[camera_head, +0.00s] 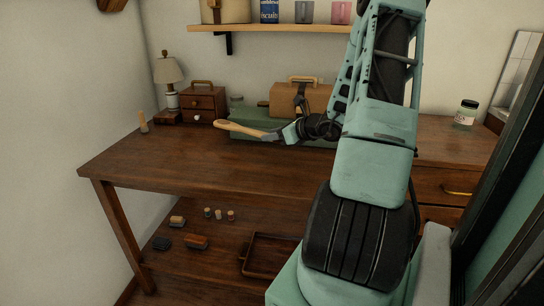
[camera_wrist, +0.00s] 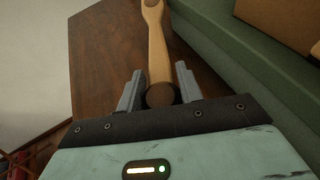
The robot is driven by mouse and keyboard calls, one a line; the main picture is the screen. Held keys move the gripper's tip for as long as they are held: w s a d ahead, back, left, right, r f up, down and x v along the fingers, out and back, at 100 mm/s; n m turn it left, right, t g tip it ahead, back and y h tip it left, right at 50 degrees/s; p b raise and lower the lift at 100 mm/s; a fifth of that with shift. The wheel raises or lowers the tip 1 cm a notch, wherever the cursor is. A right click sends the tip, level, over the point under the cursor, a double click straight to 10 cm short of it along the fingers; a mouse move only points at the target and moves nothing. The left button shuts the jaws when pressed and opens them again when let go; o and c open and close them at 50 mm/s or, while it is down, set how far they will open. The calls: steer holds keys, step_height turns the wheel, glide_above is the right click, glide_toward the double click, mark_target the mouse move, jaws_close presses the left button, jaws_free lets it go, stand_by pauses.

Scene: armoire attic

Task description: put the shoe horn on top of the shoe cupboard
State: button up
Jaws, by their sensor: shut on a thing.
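The shoe horn (camera_head: 238,128) is a long tan piece with a rounded end that points left in the head view. My gripper (camera_head: 284,133) is shut on its other end and holds it over the back part of the wooden bench (camera_head: 190,165). In the wrist view the shoe horn (camera_wrist: 157,52) reaches away between the two grey fingers of my gripper (camera_wrist: 160,88). The fingers stand on either side of its dark end. I cannot tell for certain which piece of furniture is the shoe cupboard.
A small drawer chest (camera_head: 200,107) and a lamp (camera_head: 168,75) stand at the back left. A jar (camera_head: 466,113) stands at the right. The bench's left front is clear.

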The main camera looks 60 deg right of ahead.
mark_target(273, 158)
steer(key=shift+f+b, duration=0.5)
steer(key=shift+f, duration=2.7)
steer(key=shift+f, duration=0.2)
steer(key=o, duration=1)
steer(key=shift+r, duration=0.2)
